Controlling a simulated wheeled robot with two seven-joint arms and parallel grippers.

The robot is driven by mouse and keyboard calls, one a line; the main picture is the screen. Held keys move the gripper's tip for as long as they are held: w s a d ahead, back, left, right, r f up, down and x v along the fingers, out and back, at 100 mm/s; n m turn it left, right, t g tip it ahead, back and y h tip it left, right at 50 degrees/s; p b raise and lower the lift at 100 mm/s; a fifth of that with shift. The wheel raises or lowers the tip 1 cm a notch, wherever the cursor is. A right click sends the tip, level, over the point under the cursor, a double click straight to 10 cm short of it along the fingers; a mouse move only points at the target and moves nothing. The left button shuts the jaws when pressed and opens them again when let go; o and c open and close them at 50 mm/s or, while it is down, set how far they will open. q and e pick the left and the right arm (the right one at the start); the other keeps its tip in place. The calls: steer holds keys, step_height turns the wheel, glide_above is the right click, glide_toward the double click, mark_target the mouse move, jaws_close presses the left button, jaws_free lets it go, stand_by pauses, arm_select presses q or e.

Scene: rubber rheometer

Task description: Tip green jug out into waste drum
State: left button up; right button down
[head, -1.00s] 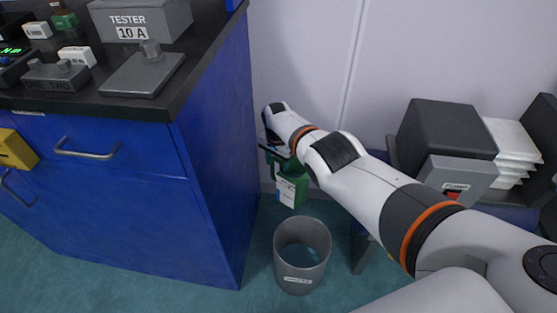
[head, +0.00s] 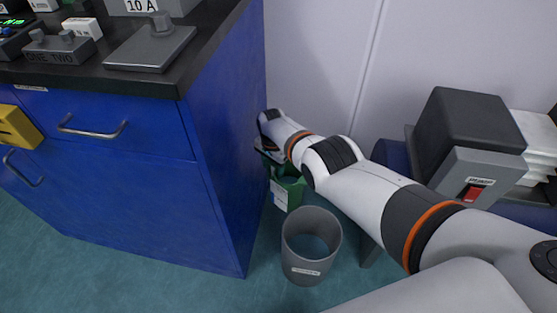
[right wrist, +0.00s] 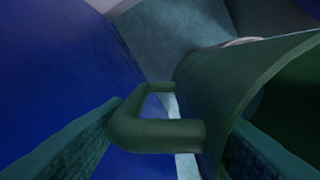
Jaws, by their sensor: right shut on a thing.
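The green jug (head: 289,192) with a white label hangs beside the blue cabinet, just behind the drum in the head view. Its open mouth partly shows, and it looks somewhat tilted. My right gripper (head: 268,157) is at the jug's top, partly hidden by my arm. In the right wrist view, the fingers (right wrist: 165,137) are on either side of the jug's green handle (right wrist: 150,133), shut on it, with the jug's body (right wrist: 225,75) at right. The grey waste drum (head: 304,270) stands upright on the floor, open at the top. My left gripper is out of view.
The blue cabinet (head: 225,150) with a black top stands close at the left of the jug. The pale wall (head: 310,70) is behind. A dark-topped grey machine (head: 465,135) with a red switch stands at right. Green floor is clear in front of the cabinet.

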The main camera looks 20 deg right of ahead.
steer(key=shift+w+a+f, duration=0.15)
steer(key=shift+a+f, duration=0.15)
steer(key=shift+a, duration=0.05)
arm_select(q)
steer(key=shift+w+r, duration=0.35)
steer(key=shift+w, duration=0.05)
arm_select(e)
steer(key=shift+a+f, duration=0.3)
steer(key=shift+a, duration=0.2)
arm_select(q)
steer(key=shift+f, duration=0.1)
arm_select(e)
steer(key=shift+a, duration=0.1)
